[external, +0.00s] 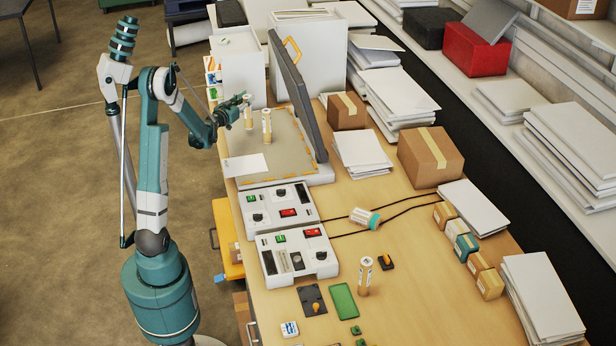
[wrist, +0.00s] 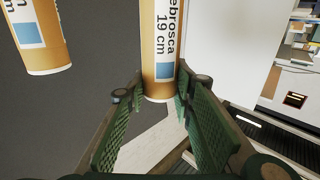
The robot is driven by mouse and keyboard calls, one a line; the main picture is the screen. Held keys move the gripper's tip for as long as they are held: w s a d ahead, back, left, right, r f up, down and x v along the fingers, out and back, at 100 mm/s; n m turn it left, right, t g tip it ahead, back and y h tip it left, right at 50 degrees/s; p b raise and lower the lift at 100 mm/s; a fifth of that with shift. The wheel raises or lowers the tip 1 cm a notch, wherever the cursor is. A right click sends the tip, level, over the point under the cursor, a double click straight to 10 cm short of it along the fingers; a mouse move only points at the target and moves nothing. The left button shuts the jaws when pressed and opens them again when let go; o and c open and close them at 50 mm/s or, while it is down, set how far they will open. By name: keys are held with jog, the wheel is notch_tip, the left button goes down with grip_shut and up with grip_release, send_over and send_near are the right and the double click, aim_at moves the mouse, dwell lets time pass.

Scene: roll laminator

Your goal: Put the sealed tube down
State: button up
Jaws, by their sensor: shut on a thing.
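A tan tube with a white label reading "19 cm" and a blue square (wrist: 160,45) sits upright between the green fingers of my gripper (wrist: 160,110). In the external view my gripper (external: 243,104) is shut on this tube (external: 248,118), over the grey bed of the open-lidded machine (external: 240,145). I cannot tell whether the tube's lower end touches the bed. A second, similar tube (external: 266,126) is upright just to its right; it also shows at the upper left of the wrist view (wrist: 38,35). A third tube (external: 365,278) stands on the table near the front.
The raised dark lid (external: 297,95) stands close to the right of the tubes. A white sheet (external: 245,165) lies at the bed's front left. Two control boxes (external: 298,255) are in front of the machine. Cardboard boxes (external: 430,158) and paper stacks fill the right side.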

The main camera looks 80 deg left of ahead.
jog(key=shift+f+b, duration=0.8)
jog(key=shift+f, duration=1.25)
jog(key=o, duration=1.2)
jog(key=shift+r, duration=0.2)
jog(key=shift+v, duration=3.75)
jog(key=shift+r, duration=0.1)
